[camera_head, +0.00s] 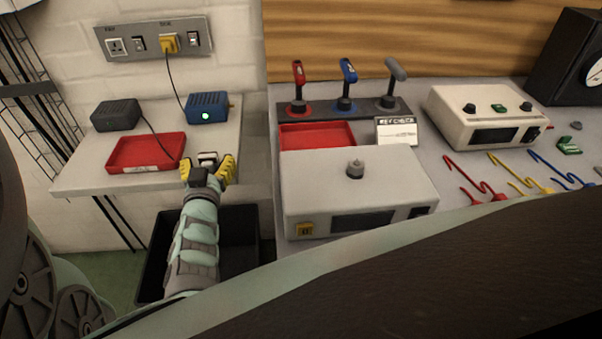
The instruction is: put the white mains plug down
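The white mains plug (208,157) is between the yellow fingers of my gripper (208,165), near the front right of the pale shelf (85,175). My gripper appears shut on it, though the contact is small and partly hidden. Whether the plug's underside touches the shelf is not clear. A dark cord runs from the black box (116,115) over the red tray (147,152) toward my gripper. The tray is empty and lies just left of my gripper.
A blue box (207,107) with a green light stands behind my gripper; its cord rises to a yellow plug (169,43) in the wall sockets (152,39). A black bin (238,240) is below the shelf. A bench with a white instrument (325,180) stands to the right.

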